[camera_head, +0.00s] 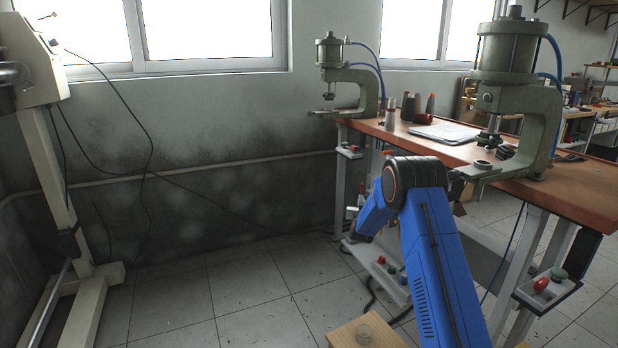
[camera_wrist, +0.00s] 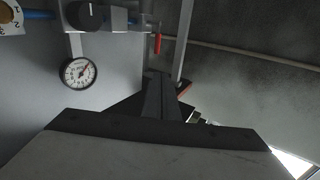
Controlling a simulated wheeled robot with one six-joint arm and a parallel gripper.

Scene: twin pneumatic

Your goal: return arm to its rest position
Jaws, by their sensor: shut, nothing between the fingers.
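My blue arm shows in the head view, bent at its elbow in front of the workbench (camera_head: 585,200). Its far end points down and left, below the bench top. My gripper is not clearly seen in the head view. In the wrist view my gripper (camera_wrist: 163,82) shows as dark fingers close together at the middle, shut and empty. A pressure gauge (camera_wrist: 78,72) on a grey panel and a red lever (camera_wrist: 157,43) are beyond the fingers. I cannot tell whether the fingers touch anything.
Two green pneumatic presses, a near one (camera_head: 545,110) and a far one (camera_head: 368,92), stand on the bench. A wooden stool (camera_head: 345,335) is at the bottom. A beige stand (camera_head: 45,165) is at left. The tiled floor (camera_head: 240,285) between is clear.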

